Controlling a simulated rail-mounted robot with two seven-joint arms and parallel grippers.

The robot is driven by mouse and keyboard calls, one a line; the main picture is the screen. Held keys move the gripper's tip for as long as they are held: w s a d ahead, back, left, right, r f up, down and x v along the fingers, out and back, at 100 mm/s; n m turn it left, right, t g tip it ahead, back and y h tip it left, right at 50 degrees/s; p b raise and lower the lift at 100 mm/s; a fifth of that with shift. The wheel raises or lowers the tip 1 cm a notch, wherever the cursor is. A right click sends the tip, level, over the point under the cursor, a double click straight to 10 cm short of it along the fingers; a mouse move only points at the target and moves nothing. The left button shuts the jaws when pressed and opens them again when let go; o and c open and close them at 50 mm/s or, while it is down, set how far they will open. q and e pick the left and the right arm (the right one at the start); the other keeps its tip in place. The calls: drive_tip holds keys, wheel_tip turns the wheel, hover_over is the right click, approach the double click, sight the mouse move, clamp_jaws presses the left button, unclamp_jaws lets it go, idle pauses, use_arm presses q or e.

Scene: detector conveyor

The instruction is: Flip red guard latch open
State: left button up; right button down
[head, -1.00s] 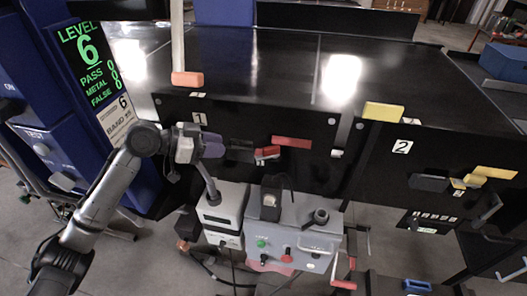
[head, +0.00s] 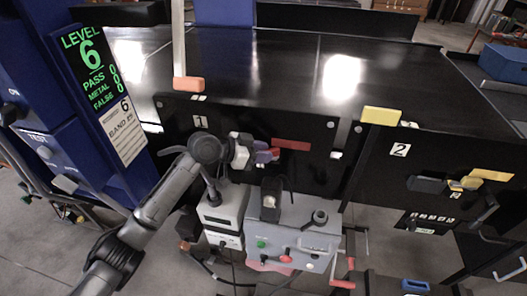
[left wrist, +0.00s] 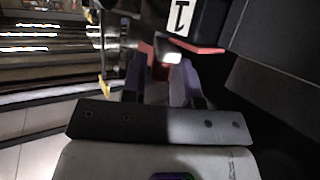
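The red guard latch (head: 275,149) is a small red piece on the black front panel marked 1, just below a longer red bar (head: 291,144). My left gripper (head: 268,155) has purple fingers and is at the latch, partly covering it from the left. In the left wrist view, the two purple fingers (left wrist: 160,75) stand apart on either side of a small red part (left wrist: 152,66) with a pale block (left wrist: 168,50) beyond it. I cannot tell whether either finger touches the latch. My right gripper is not in view.
A grey control box (head: 296,225) with buttons and a small white box (head: 222,214) stand below the panel. A yellow latch bar (head: 490,174) is on panel 2 at the right. A blue display cabinet (head: 60,140) stands at the left.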

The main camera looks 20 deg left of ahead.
use_arm(q)
drive_tip(key=shift+w+d+f, duration=0.1)
drive_tip(key=shift+d, duration=0.05)
drive_tip(key=shift+c, duration=0.2)
clamp_jaws()
drive_tip(key=shift+r+p, duration=0.2)
drive_tip(key=shift+p, duration=0.35)
drive_tip(key=d+n+t+y+p, duration=0.1)
drive_tip(key=n+y+p, duration=0.3)
drive_tip(key=p, duration=0.1)
drive_tip(key=d+n+t+y+p, duration=0.1)
drive_tip(key=n+t+y+p, duration=0.1)
drive_tip(key=n+y+p, duration=0.2)
drive_tip(key=s+d+n+t+y+p, duration=0.1)
drive_tip(key=n+y+p, duration=0.2)
drive_tip(key=p, duration=0.3)
drive_tip(key=shift+s+d+f+n+t+y, duration=0.15)
drive_tip(key=shift+n+t+y, duration=0.2)
drive_tip(key=shift+y, duration=0.55)
